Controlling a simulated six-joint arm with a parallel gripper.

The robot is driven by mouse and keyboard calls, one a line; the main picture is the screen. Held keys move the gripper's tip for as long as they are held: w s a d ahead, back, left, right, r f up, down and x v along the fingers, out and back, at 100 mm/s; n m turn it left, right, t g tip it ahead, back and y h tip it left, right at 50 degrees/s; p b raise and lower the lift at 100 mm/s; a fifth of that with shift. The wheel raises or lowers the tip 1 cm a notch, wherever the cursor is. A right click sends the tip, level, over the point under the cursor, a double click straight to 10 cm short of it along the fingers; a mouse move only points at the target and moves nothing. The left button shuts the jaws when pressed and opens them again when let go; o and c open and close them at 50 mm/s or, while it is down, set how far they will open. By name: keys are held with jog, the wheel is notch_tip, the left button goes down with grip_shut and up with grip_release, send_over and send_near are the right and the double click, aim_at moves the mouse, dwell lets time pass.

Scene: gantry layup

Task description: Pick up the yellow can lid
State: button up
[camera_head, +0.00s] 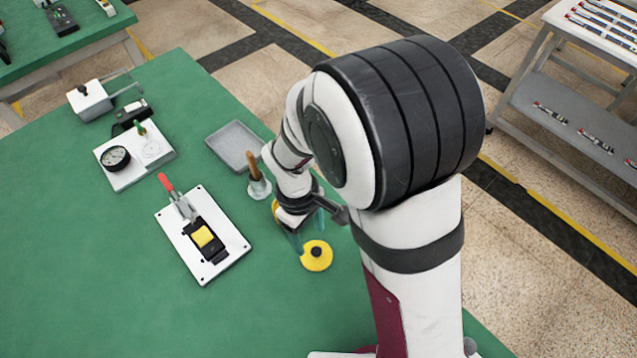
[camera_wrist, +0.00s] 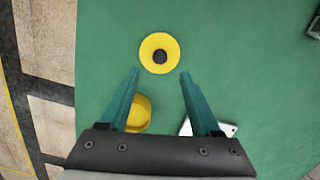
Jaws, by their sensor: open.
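The yellow can lid (camera_head: 317,263) is a round disc with a black knob at its centre, lying on the green table. In the wrist view the lid (camera_wrist: 159,41) is just beyond the fingertips, centred between them and clear of both fingers. My gripper (camera_head: 308,236) is open, with teal fingers pointing down close to the lid. In the wrist view the space between the fingers of my gripper (camera_wrist: 159,75) is empty. A second yellow object (camera_wrist: 138,112), probably the can, shows beside the left finger; in the head view the arm mostly hides it.
A white plate (camera_head: 175,229) with a red-handled clamp and yellow block lies left of my gripper. A grey tray (camera_head: 233,140) and a wooden-handled tool (camera_head: 255,180) stand behind. A dial gauge stand (camera_head: 140,170) is further left. The green table's front left is clear.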

aim_at(316, 251)
jog(key=f, duration=0.1)
jog(key=d+f, duration=0.1)
jog(key=f, duration=0.3)
jog(key=shift+s+d, duration=0.15)
jog(key=shift+s, duration=0.25)
grip_shut()
